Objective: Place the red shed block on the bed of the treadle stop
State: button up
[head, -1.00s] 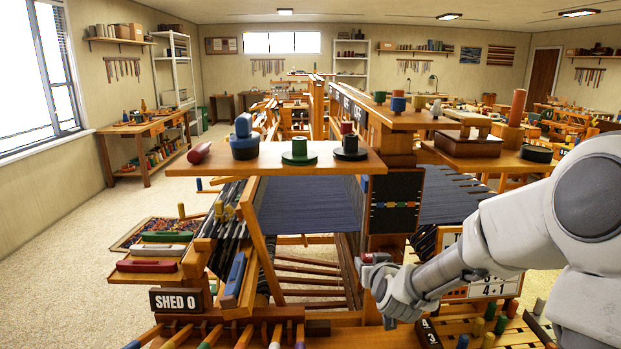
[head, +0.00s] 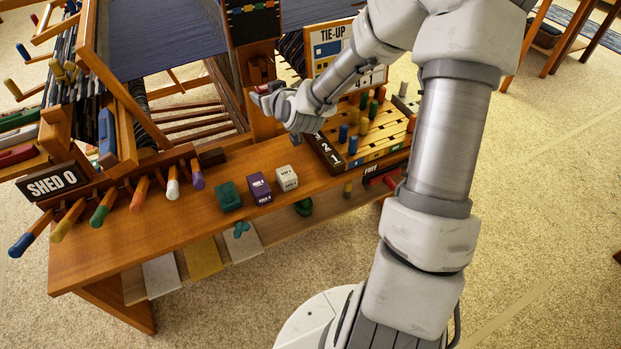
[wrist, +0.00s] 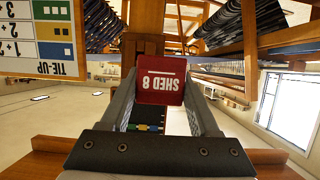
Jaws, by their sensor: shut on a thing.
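My gripper (wrist: 160,110) is shut on the red shed block (wrist: 161,80), which reads "SHED 8" upside down in the wrist view. Its sides sit between the two fingers. In the head view my gripper (head: 272,92) is above the back of the wooden bench, beside the loom post, and the block is mostly hidden there. A purple block (head: 260,188) and a white block (head: 287,178) stand on the bench. A green piece (head: 228,196) sits left of them. Green parts show under the bench edge by the treadles (head: 205,257). I cannot tell which piece is the treadle stop.
Several coloured-tipped levers (head: 138,195) line the bench's left, by the "SHED 0" sign (head: 52,182). The pegged tie-up board (head: 365,135) is at right, with the "TIE-UP" sign (head: 335,50) behind. The bench (head: 130,245) is bare along its front left.

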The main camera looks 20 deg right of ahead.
jog(key=b, duration=1.2)
send_over(312, 174)
notch_tip(312, 174, down, 20)
jog(key=shift+d, duration=0.1)
notch_tip(312, 174, down, 10)
jog(key=b, duration=0.3)
jog(key=shift+r, duration=0.15)
jog(key=shift+f+b, duration=0.25)
jog(key=shift+b, duration=0.05)
jog(key=o, duration=1.5)
jog(key=shift+r, duration=0.1)
jog(key=shift+c, duration=0.2)
